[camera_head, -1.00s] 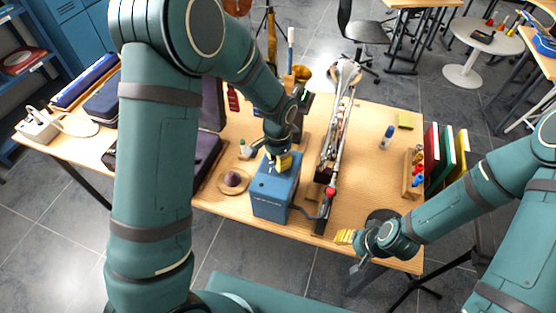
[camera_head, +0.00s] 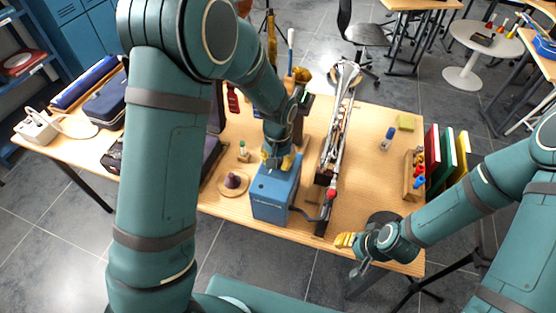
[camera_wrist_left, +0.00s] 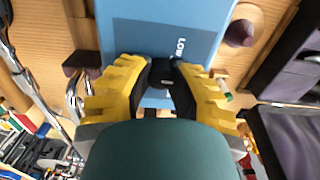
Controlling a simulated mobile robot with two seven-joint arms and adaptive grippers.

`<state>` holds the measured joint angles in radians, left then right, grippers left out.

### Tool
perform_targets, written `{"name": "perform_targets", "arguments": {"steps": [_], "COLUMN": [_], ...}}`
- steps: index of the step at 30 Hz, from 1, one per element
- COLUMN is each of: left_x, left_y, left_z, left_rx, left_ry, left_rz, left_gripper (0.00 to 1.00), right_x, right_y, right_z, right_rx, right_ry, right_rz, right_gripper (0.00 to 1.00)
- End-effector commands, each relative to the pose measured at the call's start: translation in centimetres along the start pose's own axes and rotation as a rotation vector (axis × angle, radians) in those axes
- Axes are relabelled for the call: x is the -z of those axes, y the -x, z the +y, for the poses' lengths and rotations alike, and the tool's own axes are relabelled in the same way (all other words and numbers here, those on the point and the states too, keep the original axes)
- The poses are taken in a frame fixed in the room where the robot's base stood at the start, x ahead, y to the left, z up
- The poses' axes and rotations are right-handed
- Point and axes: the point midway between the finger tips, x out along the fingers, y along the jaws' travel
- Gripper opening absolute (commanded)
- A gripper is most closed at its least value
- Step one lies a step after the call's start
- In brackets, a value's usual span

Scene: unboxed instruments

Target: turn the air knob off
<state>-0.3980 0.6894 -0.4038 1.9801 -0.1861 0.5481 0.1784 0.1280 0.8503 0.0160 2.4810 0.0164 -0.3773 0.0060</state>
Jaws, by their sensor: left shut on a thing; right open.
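A small black knob (camera_wrist_left: 162,73) on that face sits between the yellow fingers of my left gripper (camera_wrist_left: 161,88). My left gripper (camera_head: 281,163) is shut on the knob from above, and the fingers hide part of it. The knob's setting cannot be read. My right gripper (camera_head: 345,240) is open and empty at the table's front right edge.
A long metal instrument (camera_head: 333,150) lies just right of the box, with a red ball (camera_head: 331,194) near its front end. A purple object on a round wooden base (camera_head: 233,182) is to the left. Coloured books (camera_head: 446,150) and a small rack (camera_head: 413,185) stand at the right.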

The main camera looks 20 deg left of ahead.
Motion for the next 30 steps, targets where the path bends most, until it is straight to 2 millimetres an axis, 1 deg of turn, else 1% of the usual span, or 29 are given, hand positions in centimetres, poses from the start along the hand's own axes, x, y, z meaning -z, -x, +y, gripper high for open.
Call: {"name": "perform_targets", "arguments": {"steps": [16,17,18,19,20,30], "left_x": [-0.01,0.00,-0.01,-0.01,-0.01,0.03], "left_y": [-0.01,-0.01,-0.01,-0.01,-0.01,0.27], "left_z": [0.01,0.01,0.01,0.01,0.01,0.02], "left_rx": [0.000,0.000,0.000,0.000,0.000,0.000], "left_ry": [0.025,0.025,0.025,0.025,0.025,0.024], "left_rz": [0.000,0.000,0.000,0.000,0.000,0.001], "left_gripper": [0.00,0.30,0.44,0.54,0.56,0.56], "right_x": [0.00,0.00,0.00,0.00,0.00,0.00], "right_y": [0.01,0.01,0.01,0.01,0.01,0.02], "right_z": [0.00,0.00,0.00,0.00,0.00,-0.01], "right_rx": [0.000,0.000,0.000,0.000,0.000,0.000], "right_ry": [0.000,0.000,0.000,0.000,0.000,0.000], "right_rz": [0.000,0.000,0.000,0.000,0.000,0.000], "right_gripper": [0.49,0.49,0.49,0.49,0.49,0.49]}}
